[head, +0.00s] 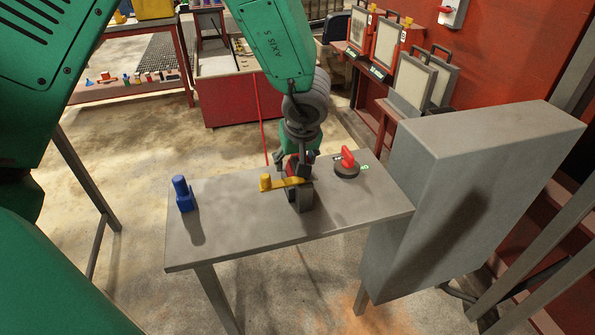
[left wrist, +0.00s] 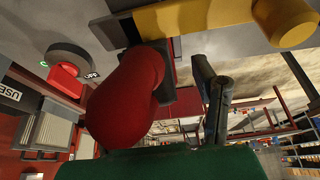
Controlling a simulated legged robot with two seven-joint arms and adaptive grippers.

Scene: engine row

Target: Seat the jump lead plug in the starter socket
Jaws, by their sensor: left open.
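A dark block (head: 301,196) stands on the grey bench, with a yellow arm (head: 284,183) across it ending in a yellow knob. A red rounded piece (head: 291,168) shows at the block; it is large in the left wrist view (left wrist: 125,98). I cannot tell whether this piece is the plug, or how deep it sits. My left gripper (head: 297,158) is open over the block, close to the red piece; I cannot tell whether it touches. A blue upright piece (head: 184,194) stands at the bench's left end. The gripper hides part of the block. My right gripper is out of view.
A round dark switch with a red handle (head: 347,162) sits right of the block; an OFF label shows beside it in the left wrist view. A grey cabinet (head: 470,170) stands at the bench's right end.

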